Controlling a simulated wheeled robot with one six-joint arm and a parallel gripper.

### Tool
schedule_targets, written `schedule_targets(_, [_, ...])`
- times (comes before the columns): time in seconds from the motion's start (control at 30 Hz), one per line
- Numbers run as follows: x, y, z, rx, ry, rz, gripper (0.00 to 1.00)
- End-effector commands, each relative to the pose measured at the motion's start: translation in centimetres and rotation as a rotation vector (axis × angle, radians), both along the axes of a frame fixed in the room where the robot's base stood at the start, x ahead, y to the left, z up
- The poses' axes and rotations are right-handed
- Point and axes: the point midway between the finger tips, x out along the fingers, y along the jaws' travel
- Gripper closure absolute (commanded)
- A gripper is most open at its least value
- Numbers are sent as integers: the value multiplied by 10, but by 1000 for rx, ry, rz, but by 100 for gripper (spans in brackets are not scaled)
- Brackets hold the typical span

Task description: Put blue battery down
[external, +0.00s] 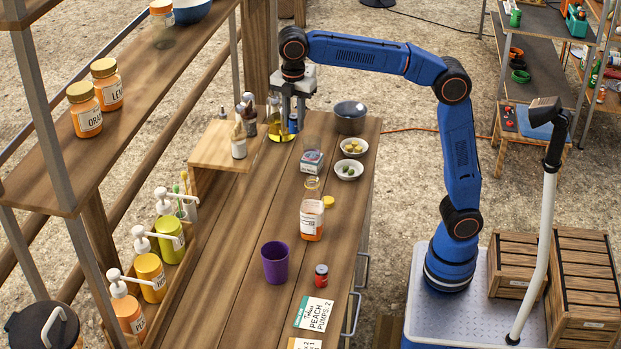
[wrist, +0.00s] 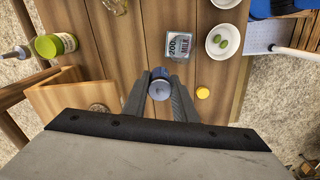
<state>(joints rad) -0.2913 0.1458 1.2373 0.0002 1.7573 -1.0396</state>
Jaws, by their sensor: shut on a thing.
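The blue battery (external: 292,124) is upright near the far end of the wooden counter (external: 235,262). My gripper (external: 292,112) points straight down and is shut on it from above. In the wrist view the battery's round grey-blue top (wrist: 159,89) sits between the two dark fingers of my gripper (wrist: 160,92), with counter boards around it. I cannot tell whether its bottom touches the counter or hangs slightly above it.
A yellow oil bottle (external: 279,121) is close left of my gripper, beside a wooden riser (external: 217,150) with small bottles. A purple cup (external: 275,263) is farther forward.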

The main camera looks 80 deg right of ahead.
Motion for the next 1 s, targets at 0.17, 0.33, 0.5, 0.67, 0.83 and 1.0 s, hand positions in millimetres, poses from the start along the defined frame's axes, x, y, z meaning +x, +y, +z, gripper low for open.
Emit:
schedule_targets(0.17, [-10, -63, 0, 0, -1, 7, 100])
schedule_targets(0.33, [-25, -114, -2, 0, 0, 20, 100])
schedule_targets(0.5, [-39, -152, -3, 0, -1, 32, 100])
schedule_targets(0.67, [-50, -176, -7, 0, 0, 40, 100])
schedule_targets(0.83, [-49, -173, -39, 0, 2, 43, 100])
schedule_targets(1.0, [-49, -172, -58, 0, 2, 43, 100])
